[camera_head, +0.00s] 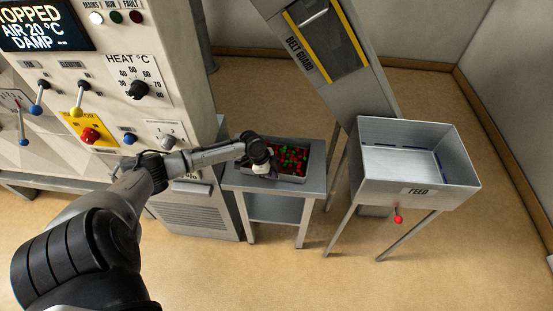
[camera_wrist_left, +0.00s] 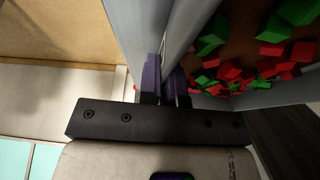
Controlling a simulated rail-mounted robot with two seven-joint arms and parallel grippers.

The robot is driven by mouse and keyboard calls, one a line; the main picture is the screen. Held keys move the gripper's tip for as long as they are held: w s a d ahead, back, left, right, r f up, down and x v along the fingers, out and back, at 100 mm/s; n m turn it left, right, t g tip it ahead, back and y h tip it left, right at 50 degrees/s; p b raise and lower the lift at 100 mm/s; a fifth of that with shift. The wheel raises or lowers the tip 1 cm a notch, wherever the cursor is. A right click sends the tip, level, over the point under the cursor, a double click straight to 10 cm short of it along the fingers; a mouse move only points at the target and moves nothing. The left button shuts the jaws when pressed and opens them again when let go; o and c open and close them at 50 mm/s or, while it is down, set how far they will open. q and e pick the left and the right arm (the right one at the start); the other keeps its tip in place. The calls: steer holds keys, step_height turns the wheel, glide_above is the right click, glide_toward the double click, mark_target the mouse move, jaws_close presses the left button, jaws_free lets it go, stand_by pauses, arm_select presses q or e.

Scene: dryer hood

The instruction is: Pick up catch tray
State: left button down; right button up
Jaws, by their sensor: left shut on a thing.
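The catch tray (camera_head: 299,178) is a metal tray on the small grey side table, holding many red and green pieces. My left gripper (camera_head: 262,168) is at the tray's left side. In the left wrist view the gripper (camera_wrist_left: 165,85) is shut on the tray's wall (camera_wrist_left: 187,35), one purple-padded finger on each side of it. The red and green pieces (camera_wrist_left: 270,60) lie inside the tray, to the right of the wall. The gripper's wrist hides part of the tray in the head view. My right gripper is not in view.
The grey side table (camera_head: 230,181) stands between the control cabinet (camera_head: 195,100) and the FEED hopper (camera_head: 418,188) on legs. A sloping chute marked BELT GUARD (camera_head: 345,80) rises behind. Open floor (camera_head: 270,275) lies in front.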

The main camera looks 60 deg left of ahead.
arm_select(q)
steer(key=shift+r, duration=0.1)
steer(key=shift+r, duration=0.45)
steer(key=r, duration=0.2)
steer(key=r+p, duration=0.1)
steer(key=shift+s+d+r, duration=0.15)
steer(key=shift+d+r, duration=0.2)
steer(key=shift+r, duration=0.05)
steer(key=s+d+r+p, duration=0.1)
steer(key=s+d+r, duration=0.1)
steer(key=d, duration=0.3)
steer(key=s+d+r, duration=0.2)
steer(key=d+r, duration=0.2)
steer(key=d, duration=0.1)
steer(key=shift+p, duration=0.4)
steer(key=shift+d+r, duration=0.1)
